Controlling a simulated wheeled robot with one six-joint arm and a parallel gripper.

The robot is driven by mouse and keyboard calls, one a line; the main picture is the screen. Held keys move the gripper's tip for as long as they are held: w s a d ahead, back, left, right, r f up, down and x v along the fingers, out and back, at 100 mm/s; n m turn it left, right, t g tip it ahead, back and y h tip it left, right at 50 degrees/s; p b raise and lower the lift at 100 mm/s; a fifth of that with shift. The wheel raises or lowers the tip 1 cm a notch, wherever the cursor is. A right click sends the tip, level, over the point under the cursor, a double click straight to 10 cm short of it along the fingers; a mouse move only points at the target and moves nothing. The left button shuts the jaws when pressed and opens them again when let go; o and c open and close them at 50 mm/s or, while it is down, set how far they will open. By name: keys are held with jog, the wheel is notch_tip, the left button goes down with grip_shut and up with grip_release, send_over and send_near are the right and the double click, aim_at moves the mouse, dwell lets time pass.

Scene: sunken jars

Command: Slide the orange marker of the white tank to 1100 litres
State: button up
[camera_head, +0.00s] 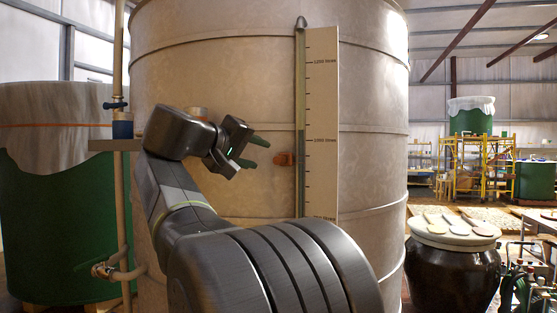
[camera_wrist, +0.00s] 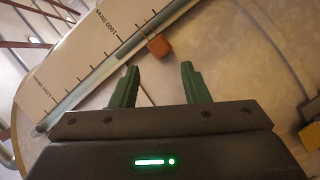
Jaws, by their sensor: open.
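The white tank (camera_head: 220,70) fills the middle of the head view. A pale scale board (camera_head: 322,100) and an upright sight tube (camera_head: 300,90) run down its front. The orange marker (camera_head: 284,158) sits at the tube's left side, a little below the middle label, which seems to read 1000 litres. My gripper (camera_head: 256,152) is open and empty, just left of the marker. In the wrist view the marker (camera_wrist: 159,46) lies beyond the open fingertips (camera_wrist: 159,68), roughly centred between them, with a visible gap.
A pipe with a blue valve (camera_head: 118,104) and a small shelf stand at the tank's left. A green tank (camera_head: 75,200) is farther left. A dark jar (camera_head: 452,270) with a pale lid stands at right. The tank wall around the marker is mostly bare.

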aim_at(279, 160)
jog(key=p+x, duration=0.1)
jog(key=x, duration=0.8)
jog(key=shift+w+d+f+p, duration=0.15)
jog(key=shift+w+d+p, duration=0.1)
jog(key=shift+p, duration=0.1)
jog(key=shift+a, duration=0.1)
grip_shut()
